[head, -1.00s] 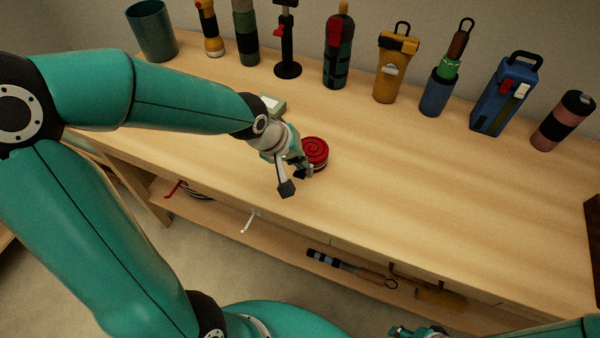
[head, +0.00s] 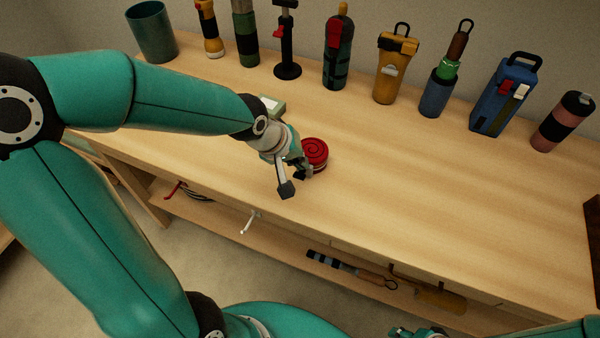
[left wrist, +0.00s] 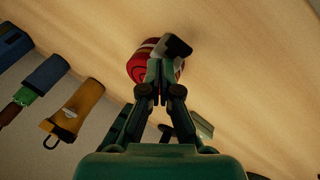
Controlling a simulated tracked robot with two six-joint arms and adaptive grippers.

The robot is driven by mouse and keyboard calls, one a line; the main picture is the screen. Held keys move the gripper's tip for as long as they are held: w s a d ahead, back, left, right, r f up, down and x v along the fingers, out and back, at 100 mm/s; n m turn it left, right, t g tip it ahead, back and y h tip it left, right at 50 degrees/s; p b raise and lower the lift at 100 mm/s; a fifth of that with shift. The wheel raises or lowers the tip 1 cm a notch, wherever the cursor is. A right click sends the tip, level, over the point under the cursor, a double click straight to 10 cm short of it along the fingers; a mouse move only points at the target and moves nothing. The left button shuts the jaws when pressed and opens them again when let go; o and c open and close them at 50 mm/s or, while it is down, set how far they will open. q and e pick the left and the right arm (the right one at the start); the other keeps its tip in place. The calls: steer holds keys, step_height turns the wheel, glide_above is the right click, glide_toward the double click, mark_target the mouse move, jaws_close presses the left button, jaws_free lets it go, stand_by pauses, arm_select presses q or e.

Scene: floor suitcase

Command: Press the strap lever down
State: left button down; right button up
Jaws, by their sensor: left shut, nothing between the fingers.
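The strap is a red coil (head: 315,152) on the bench top, right beside my left gripper (head: 304,172). It also shows in the left wrist view (left wrist: 138,69). A light metal arm with a dark block end (head: 286,189), apparently the strap lever, sticks out toward the bench's front edge. In the left wrist view the lever's dark end (left wrist: 177,46) is just past my fingertips (left wrist: 160,68). My left gripper is shut and empty, close against the lever and coil; whether it touches is unclear. My right gripper (head: 415,332) is only partly in view at the bottom edge.
A row of bottles, flashlights and tools stands along the back, including a yellow flask (head: 393,72) and a blue case (head: 502,98). A small grey-green box (head: 273,106) is behind my left wrist. Tools lie on the lower shelf (head: 320,270).

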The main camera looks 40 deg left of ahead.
arm_select(q)
steer(key=shift+s+f+b, duration=0.15)
steer(key=shift+f+b, duration=0.25)
steer(key=shift+b, duration=0.1)
steer(key=shift+s+f+b, duration=0.2)
steer(key=shift+f+b, duration=0.45)
steer(key=shift+b, duration=0.1)
stand_by(0.8)
steer(key=shift+r, duration=0.1)
steer(key=shift+w+r+p, duration=0.2)
steer(key=shift+r+p, duration=0.25)
steer(key=shift+r, duration=0.05)
steer(key=shift+w+r+p, duration=0.15)
steer(key=shift+r+p, duration=0.25)
steer(key=shift+r, duration=0.1)
steer(key=shift+w+a+r+p, duration=0.1)
steer(key=shift+w+r+p, duration=0.15)
steer(key=shift+r+p, duration=0.45)
steer(key=shift+w+a+r+p, duration=0.1)
steer(key=shift+w+r+p, duration=0.15)
steer(key=shift+r+p, duration=0.5)
steer(key=shift+w+r+p, duration=0.25)
steer(key=shift+r+p, duration=0.15)
steer(key=shift+r, duration=0.55)
steer(key=shift+f, duration=0.1)
